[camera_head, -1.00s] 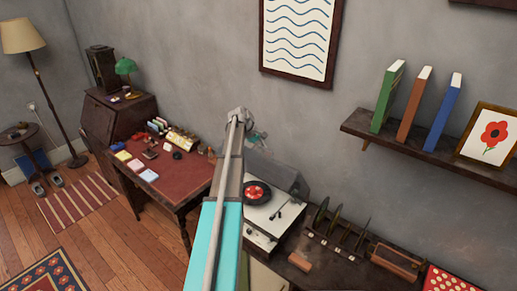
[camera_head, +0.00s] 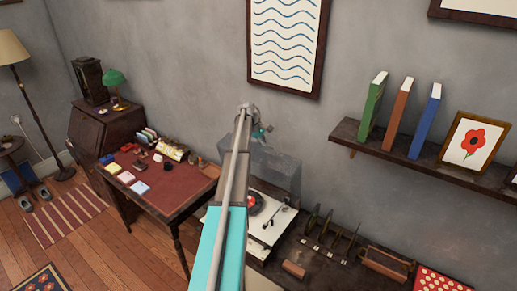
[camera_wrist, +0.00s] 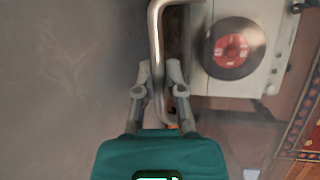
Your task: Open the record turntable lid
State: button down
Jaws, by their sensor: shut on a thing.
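The record turntable (camera_head: 270,236) has a white deck with a black record and red label (camera_head: 254,203); my arm covers its left part. Its smoky see-through lid (camera_head: 280,172) stands raised at the back, near the wall. My gripper (camera_wrist: 160,90) is shut on a bent metal bar (camera_wrist: 156,45), which looks like the lid's handle. In the head view my gripper (camera_head: 262,131) is small and partly hidden, at the top of the lid. The wrist view also shows the record (camera_wrist: 234,48) on the deck (camera_wrist: 278,25), right of the bar.
A wall shelf (camera_head: 415,165) with books and a flower picture is to the right. Record dividers (camera_head: 330,235) and a wooden rack (camera_head: 388,262) stand right of the turntable. A desk (camera_head: 172,190) with small items is to the left. The grey wall is close behind the lid.

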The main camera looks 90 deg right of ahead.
jog(key=s+d, duration=0.1)
jog(key=d, duration=0.1)
jog(key=s+d, duration=0.1)
jog(key=d, duration=0.1)
jog(key=s+d, duration=0.2)
jog(key=shift+s+d+f+b, duration=0.1)
jog(key=shift+d+f+b, duration=0.15)
jog(key=shift+b, duration=0.1)
jog(key=shift+d, duration=0.1)
jog(key=c, duration=1)
grip_release()
jog(key=shift+r, duration=0.1)
